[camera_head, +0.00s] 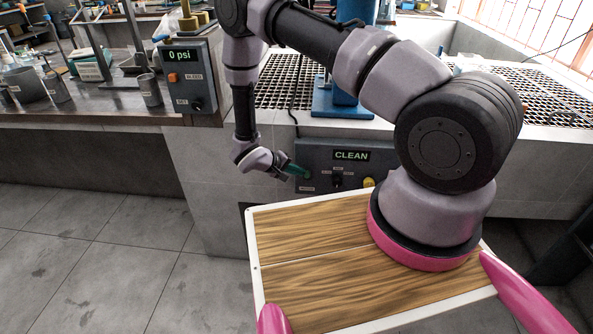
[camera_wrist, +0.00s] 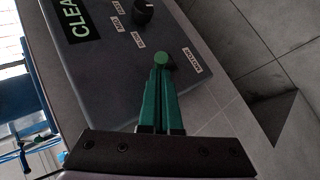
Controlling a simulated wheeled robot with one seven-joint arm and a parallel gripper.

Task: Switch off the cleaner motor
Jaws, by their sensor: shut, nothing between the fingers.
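The cleaner's grey control box (camera_head: 318,158) has a lit green CLEAN display (camera_head: 351,155) and is fixed to the front of the tiled bench. In the wrist view, its round green button (camera_wrist: 162,60) sits beside a label (camera_wrist: 192,61) that seems to read MOTOR. My gripper (camera_head: 303,173) is at the left end of the box. Its green fingers (camera_wrist: 159,78) are shut and empty, with their tips at the green button. I cannot tell whether they touch or press it. The fingers partly hide the box face below the button.
A black knob (camera_head: 337,181) and a yellow button (camera_head: 369,182) are on the same box. Another box (camera_head: 188,78) reading 0 psi, with an orange button, stands to the left. Metal grating (camera_head: 285,82) covers the bench top. The floor at left is clear.

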